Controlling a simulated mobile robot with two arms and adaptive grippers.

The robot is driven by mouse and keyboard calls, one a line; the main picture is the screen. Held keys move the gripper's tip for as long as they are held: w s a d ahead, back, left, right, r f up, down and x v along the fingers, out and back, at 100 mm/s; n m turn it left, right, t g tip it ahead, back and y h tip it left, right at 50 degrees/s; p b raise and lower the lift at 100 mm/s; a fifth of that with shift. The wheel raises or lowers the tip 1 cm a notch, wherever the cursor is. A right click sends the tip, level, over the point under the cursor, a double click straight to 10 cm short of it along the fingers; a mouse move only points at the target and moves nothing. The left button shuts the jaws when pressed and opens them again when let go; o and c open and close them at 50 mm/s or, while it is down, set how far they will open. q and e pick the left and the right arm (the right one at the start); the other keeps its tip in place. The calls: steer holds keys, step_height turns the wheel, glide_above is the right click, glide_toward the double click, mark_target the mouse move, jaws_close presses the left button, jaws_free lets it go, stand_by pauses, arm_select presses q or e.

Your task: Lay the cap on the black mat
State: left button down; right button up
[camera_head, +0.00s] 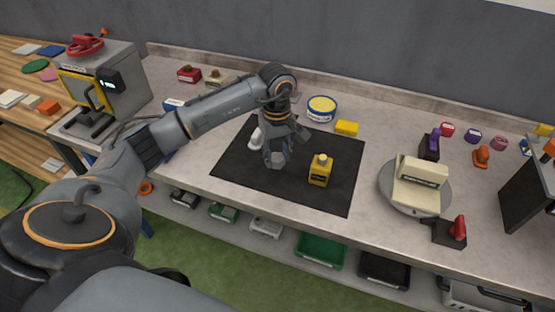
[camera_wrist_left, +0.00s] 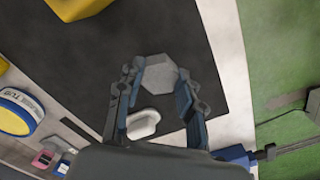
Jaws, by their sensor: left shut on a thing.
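The black mat (camera_head: 338,195) lies on the grey counter, and it also shows in the left wrist view (camera_wrist_left: 115,55). My left gripper (camera_head: 276,156) reaches down over the mat, left of the yellow bottle. It is shut on a light grey, faceted piece (camera_wrist_left: 160,74), which appears to be the cap, between its fingertips. The fingers mostly hide this piece in the head view. I cannot tell whether it touches the mat. My right gripper is not in view.
The yellow bottle (camera_head: 320,172) stands upright on the mat. A small white object (camera_head: 256,139) lies on the mat behind the gripper, also in the left wrist view (camera_wrist_left: 143,122). A round scale-like turntable (camera_head: 388,190) stands at right. The mat's front right is clear.

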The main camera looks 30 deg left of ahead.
mark_target(277, 156)
arm_select(q)
steer(key=shift+w+a+f, duration=0.1)
steer(key=shift+w+f, duration=0.1)
steer(key=shift+f, duration=0.1)
step_height(277, 156, down, 2)
steer(key=shift+f+p, duration=0.15)
steer(key=shift+p, duration=0.8)
steer(key=shift+f, duration=0.4)
steer(key=shift+f+b, duration=0.2)
steer(key=shift+b, duration=0.15)
steer(key=c, duration=0.9)
jaws_free()
steer(key=shift+o, duration=0.2)
steer(key=shift+r, duration=0.1)
